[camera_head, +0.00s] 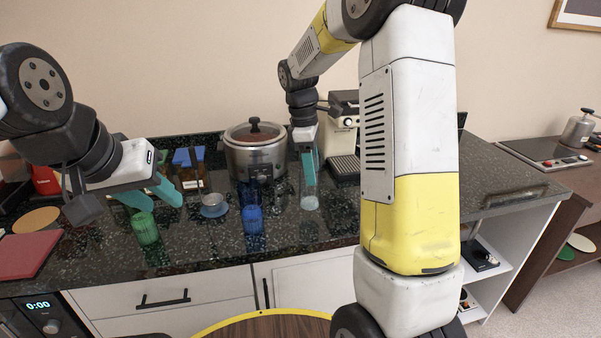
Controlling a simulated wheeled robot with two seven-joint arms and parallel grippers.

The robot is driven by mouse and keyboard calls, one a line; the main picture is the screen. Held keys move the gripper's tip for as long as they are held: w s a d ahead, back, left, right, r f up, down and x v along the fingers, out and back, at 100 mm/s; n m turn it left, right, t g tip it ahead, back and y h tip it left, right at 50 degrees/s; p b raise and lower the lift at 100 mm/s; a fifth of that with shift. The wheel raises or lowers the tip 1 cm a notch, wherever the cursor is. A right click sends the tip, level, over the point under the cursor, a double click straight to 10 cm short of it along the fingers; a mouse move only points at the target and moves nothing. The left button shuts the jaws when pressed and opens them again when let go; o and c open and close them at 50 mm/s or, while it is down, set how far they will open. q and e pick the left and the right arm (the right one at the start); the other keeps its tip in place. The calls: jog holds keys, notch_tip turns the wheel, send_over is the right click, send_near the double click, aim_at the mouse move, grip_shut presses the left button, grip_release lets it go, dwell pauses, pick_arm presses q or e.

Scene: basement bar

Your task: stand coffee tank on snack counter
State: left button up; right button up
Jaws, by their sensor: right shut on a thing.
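A clear, tall container, which looks like the coffee tank (310,196), is upright at the dark speckled counter (325,232). My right gripper (308,166) reaches down from above and is shut on its upper part, with teal fingers around it. I cannot tell whether its base touches the counter or hangs just above it. My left gripper (154,197) is open and empty over the counter at the left, its teal fingers apart above and behind a green glass.
The green glass (146,229), a blue glass (252,214) and a small grey-blue bowl (213,206) stand left of the tank. A slow cooker (255,155) and a cream coffee machine (345,140) stand behind. My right arm hides part of the counter's right side.

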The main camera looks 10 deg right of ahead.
jog(key=shift+w+f, duration=0.3)
jog(key=shift+f, duration=0.6)
jog(key=shift+w+f, duration=0.25)
jog(key=shift+f, duration=0.65)
jog(key=o, duration=1.5)
jog(key=shift+f, duration=0.15)
jog(key=shift+o, duration=0.2)
